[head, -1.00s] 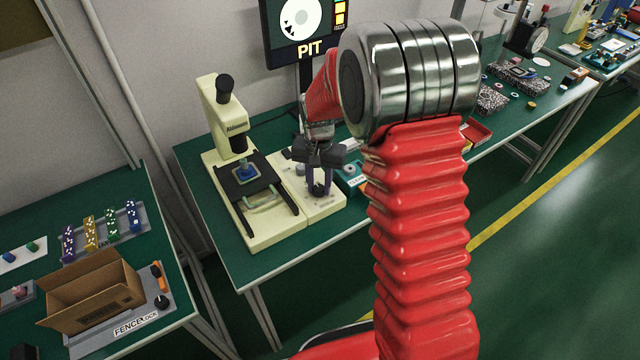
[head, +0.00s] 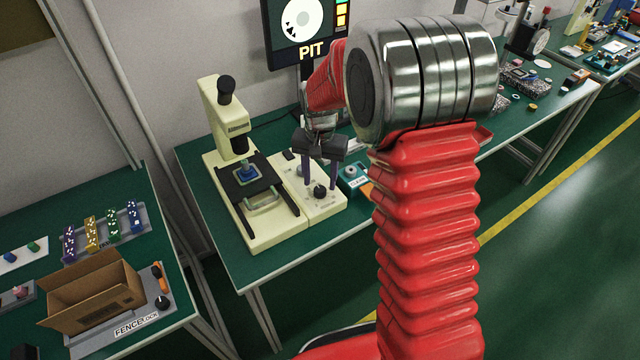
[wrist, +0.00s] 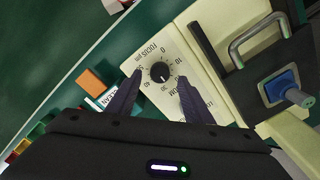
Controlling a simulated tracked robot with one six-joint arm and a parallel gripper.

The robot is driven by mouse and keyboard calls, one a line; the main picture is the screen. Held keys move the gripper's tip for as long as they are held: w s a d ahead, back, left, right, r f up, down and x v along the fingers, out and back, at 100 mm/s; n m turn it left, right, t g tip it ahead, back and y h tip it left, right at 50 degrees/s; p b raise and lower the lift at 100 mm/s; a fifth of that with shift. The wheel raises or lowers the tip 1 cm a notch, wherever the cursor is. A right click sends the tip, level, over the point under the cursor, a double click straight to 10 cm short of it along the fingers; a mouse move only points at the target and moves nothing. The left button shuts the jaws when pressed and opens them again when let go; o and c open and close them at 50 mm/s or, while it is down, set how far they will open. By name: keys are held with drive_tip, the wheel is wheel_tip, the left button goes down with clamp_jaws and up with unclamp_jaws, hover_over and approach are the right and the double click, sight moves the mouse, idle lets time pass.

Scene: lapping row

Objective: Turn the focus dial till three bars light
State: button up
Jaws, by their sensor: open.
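The focus dial (wrist: 160,71) is a small black knob on the cream control box (head: 325,208) beside the microscope (head: 232,125). In the wrist view its white mark points near the 30 on the printed scale. My gripper (head: 320,180) is open, its two dark fingers spread over the box. In the wrist view the fingertips (wrist: 160,77) lie on either side of the dial with gaps, not touching it. The monitor (head: 300,30) shows a round picture, the word PIT and a column of coloured bars (head: 341,14), yellow with green at the top, cut off by the frame.
A second knob (head: 297,170) is partly behind my fingers. A teal box labelled CLEAN (head: 352,175) stands right of the control box. The microscope stage holds a blue piece (head: 247,172). A cardboard box (head: 95,290) is on the left bench.

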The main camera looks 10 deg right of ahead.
sight(319, 188)
wheel_tip(319, 188, up, 10)
drive_tip(key=shift+r, duration=0.25)
idle(0.6)
drive_tip(key=s+r+n+t, duration=0.2)
drive_tip(key=s+r, duration=0.3)
drive_tip(key=s, duration=0.8)
drive_tip(key=s+r+n+t, duration=0.3)
drive_tip(key=s+r, duration=0.2)
drive_tip(key=s, duration=0.8)
drive_tip(key=shift+s+d+r+n+t, duration=0.15)
drive_tip(key=shift+s+n+t, duration=0.15)
drive_tip(key=shift+n, duration=0.1)
